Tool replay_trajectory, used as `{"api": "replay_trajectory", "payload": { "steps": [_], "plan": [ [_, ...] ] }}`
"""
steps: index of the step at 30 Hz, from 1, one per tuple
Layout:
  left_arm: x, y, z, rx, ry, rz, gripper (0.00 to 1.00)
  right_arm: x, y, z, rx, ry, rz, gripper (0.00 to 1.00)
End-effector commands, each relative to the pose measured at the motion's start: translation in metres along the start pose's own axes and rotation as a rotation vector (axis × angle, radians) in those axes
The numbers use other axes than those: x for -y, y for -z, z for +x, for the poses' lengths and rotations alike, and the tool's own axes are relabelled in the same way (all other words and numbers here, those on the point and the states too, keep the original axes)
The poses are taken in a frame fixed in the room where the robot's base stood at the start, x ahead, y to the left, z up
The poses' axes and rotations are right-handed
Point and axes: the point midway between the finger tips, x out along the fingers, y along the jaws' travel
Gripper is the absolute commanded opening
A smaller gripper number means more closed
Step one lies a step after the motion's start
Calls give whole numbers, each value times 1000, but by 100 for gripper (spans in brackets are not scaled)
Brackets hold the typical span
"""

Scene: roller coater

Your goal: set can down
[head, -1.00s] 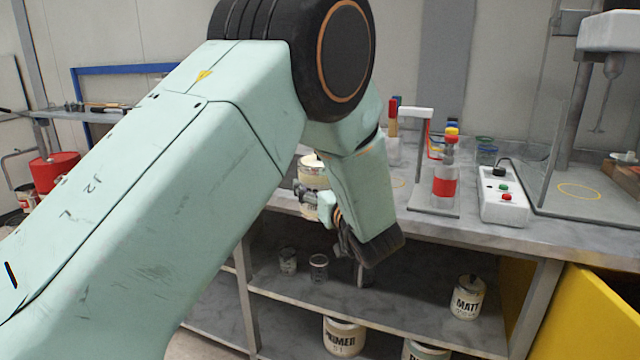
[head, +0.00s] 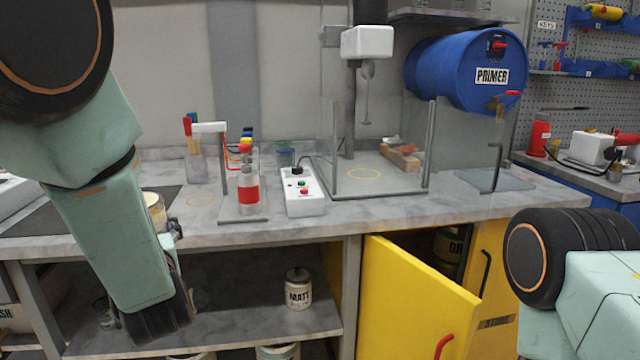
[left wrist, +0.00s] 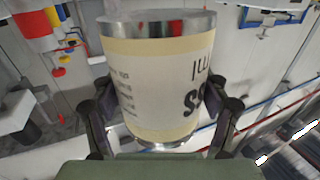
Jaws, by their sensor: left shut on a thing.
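A cream-labelled metal can (left wrist: 158,80) with dark lettering fills the middle of the left wrist view. My left gripper (left wrist: 157,90) is shut on it, with one finger on each side. In the head view the can (head: 154,208) shows partly behind my left forearm, which hides the rest. The left gripper (head: 174,230) shows there only in part, in front of the grey worktop (head: 400,203). I cannot tell whether the can touches the worktop. My right arm shows at the right, but its gripper is out of view.
The worktop has a bare orange ring (head: 202,201) beside a stand with a red-banded bottle (head: 248,190). A white switch box (head: 304,195) and a clear-walled mixer (head: 368,45) stand farther right. A MATT can (head: 298,290) is on the shelf below. The yellow cabinet door (head: 410,300) hangs open.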

Motion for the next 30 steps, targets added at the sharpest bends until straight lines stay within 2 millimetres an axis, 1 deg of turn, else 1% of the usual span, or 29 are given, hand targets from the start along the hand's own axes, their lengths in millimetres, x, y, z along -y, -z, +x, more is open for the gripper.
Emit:
{"api": "replay_trajectory", "payload": {
  "steps": [1, 2, 3, 7, 9, 12, 15, 18, 21, 25, 30],
  "plan": [
    [-8, -13, -15, 2, -68, 11, 23, 0, 0, 0, 0, 0, 0, 0],
    [-14, -20, -23, 3, -112, 11, 23, 0, 0, 0, 0, 0, 0, 0],
    [-21, -32, -36, 6, -172, 12, 23, 0, 0, 0, 0, 0, 0, 0],
    [-40, -70, -80, 10, -353, 7, 23, 0, 0, 0, 0, 0, 0, 0],
    [-46, -88, -100, 9, -421, 6, 23, 0, 0, 0, 0, 0, 0, 0],
    [-50, -111, -124, 8, -494, 2, 23, 0, 0, 0, 0, 0, 0, 0],
    [-51, -131, -142, 6, -536, 0, 23, 0, 0, 0, 0, 0, 0, 0],
    [-50, -146, -154, 3, -556, -2, 23, 0, 0, 0, 0, 0, 0, 0],
    [-50, -158, -161, 1, -568, -2, 23, 0, 0, 0, 0, 0, 0, 0],
    [-49, -165, -166, -3, -572, -3, 23, 0, 0, 0, 0, 0, 0, 0],
    [-49, -167, -166, -5, -571, -3, 23, 0, 0, 0, 0, 0, 0, 0]
  ]
}}
